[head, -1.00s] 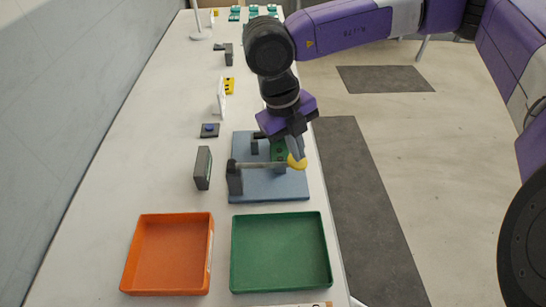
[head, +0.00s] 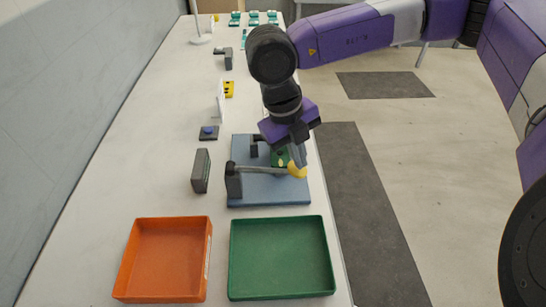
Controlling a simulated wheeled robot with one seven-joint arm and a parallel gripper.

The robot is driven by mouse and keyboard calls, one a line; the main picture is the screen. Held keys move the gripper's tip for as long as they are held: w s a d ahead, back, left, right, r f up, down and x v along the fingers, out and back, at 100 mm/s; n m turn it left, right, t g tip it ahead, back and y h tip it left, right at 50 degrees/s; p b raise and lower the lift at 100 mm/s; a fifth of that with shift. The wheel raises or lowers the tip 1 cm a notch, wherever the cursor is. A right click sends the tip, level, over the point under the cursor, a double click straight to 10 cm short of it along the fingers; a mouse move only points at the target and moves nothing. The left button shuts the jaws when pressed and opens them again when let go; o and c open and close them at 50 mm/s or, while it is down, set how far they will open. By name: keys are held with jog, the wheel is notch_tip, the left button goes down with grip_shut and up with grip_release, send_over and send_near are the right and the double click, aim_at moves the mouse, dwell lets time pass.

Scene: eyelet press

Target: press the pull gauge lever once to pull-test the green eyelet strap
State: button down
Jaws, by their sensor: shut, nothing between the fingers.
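The pull gauge stands on a blue-grey base plate (head: 270,192) in the middle of the table. Its lever (head: 262,170) runs from a dark post on the left to a yellow knob (head: 298,170) on the right. The green eyelet strap (head: 281,157) sits on the plate behind the lever, partly hidden by my gripper. My gripper (head: 299,160) is shut and empty, fingers pointing down at the yellow knob. The fingertips overlap the knob in the picture; I cannot tell whether they touch it.
An orange tray (head: 121,284) and a green tray (head: 238,286) stand empty in front. A grey block (head: 201,170) and a blue-button box (head: 209,132) stand to the left. The table's right edge is close to the plate.

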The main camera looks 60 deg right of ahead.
jog(key=shift+r, duration=0.15)
jog(key=p+v, duration=0.2)
jog(key=v, duration=0.8)
dwell(1.4)
dwell(0.5)
